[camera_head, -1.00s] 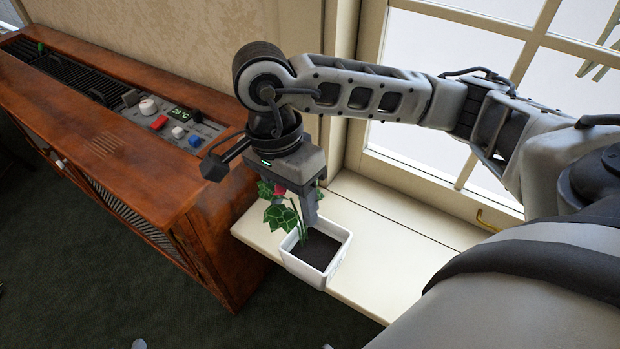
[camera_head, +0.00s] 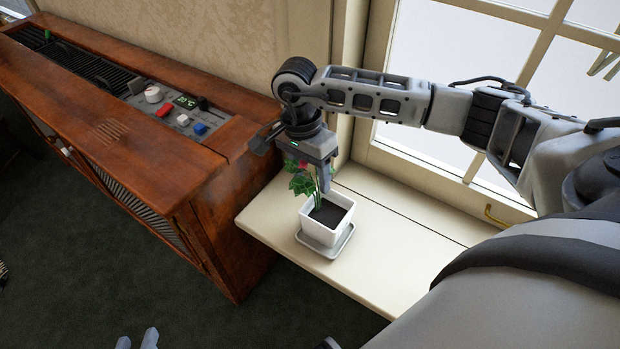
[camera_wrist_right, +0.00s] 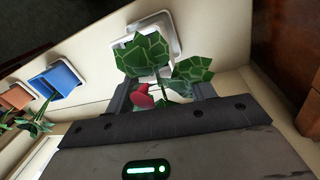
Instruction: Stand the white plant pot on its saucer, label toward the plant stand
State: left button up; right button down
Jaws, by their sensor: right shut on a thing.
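The white plant pot (camera_head: 325,221), with dark soil and a green leafy plant, is upright over a pale grey saucer (camera_head: 342,246) on the cream sill. I cannot tell whether its base touches the saucer. My right gripper (camera_head: 325,186) is shut on the pot's far rim from above. In the right wrist view, leaves and a red bloom partly hide the pot, between the gripper's fingers (camera_wrist_right: 164,95). No label shows. My left gripper (camera_head: 137,340) is at the bottom edge, empty, with its fingertips apart. I cannot identify a plant stand.
A wooden cabinet (camera_head: 150,160) with a control panel stands left of the sill (camera_head: 390,265). The right wrist view shows a blue pot (camera_wrist_right: 62,78) and an orange pot (camera_wrist_right: 15,97) farther along. The window is behind my right arm. The sill right of the saucer is clear.

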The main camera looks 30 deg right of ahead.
jog(key=shift+f, duration=1.05)
jog(key=c, duration=0.5)
grip_release()
